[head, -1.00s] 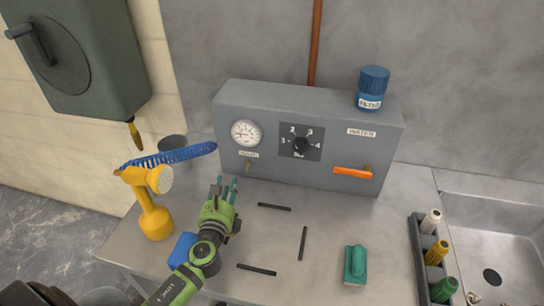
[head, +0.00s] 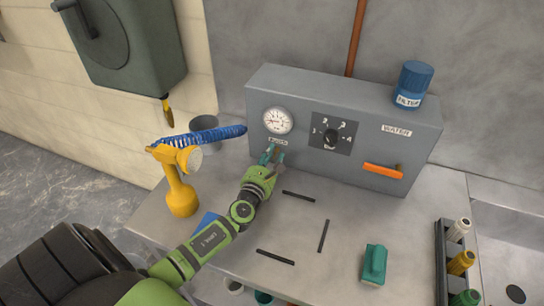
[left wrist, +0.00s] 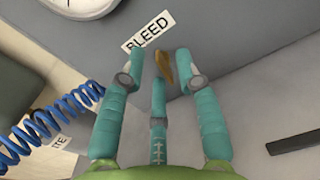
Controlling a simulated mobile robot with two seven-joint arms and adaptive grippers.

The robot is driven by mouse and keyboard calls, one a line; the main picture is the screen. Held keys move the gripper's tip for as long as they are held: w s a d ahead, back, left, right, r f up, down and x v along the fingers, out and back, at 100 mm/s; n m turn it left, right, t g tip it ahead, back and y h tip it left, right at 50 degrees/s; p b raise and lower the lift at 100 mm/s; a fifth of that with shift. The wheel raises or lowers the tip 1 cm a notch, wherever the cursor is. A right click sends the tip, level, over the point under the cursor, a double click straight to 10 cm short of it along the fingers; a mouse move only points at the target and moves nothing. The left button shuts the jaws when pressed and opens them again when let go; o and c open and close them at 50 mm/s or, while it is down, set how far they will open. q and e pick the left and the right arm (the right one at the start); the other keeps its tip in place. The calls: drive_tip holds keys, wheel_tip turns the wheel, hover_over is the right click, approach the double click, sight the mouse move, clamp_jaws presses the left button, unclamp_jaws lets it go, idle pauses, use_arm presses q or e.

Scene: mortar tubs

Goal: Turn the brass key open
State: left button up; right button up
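The brass key (left wrist: 165,68) is a small brass-coloured tab on the grey panel's front, just below the BLEED label (left wrist: 147,31) in the left wrist view. In the head view my left gripper (head: 271,154) reaches up to the panel below the gauge and mostly hides the key. In the left wrist view its teal fingers (left wrist: 160,63) are apart, with the key between their tips. A narrow gap shows on each side, so the fingers do not look closed on it. My right gripper is not in view.
The grey panel (head: 235,115) carries a gauge (head: 278,121), a dial (head: 330,137) and an orange lever (head: 383,171). A teal block (head: 374,264) lies front right.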

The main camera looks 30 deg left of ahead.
use_arm(q)
clamp_jaws()
drive_tip(key=shift+f+n, duration=0.1)
drive_tip(key=shift+n, duration=0.2)
drive_tip(key=shift+n+b, duration=0.65)
drive_tip(key=shift+n, duration=0.15)
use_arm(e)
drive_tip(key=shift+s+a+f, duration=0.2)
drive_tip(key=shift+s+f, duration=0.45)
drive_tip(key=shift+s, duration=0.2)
use_arm(q)
unclamp_jaws()
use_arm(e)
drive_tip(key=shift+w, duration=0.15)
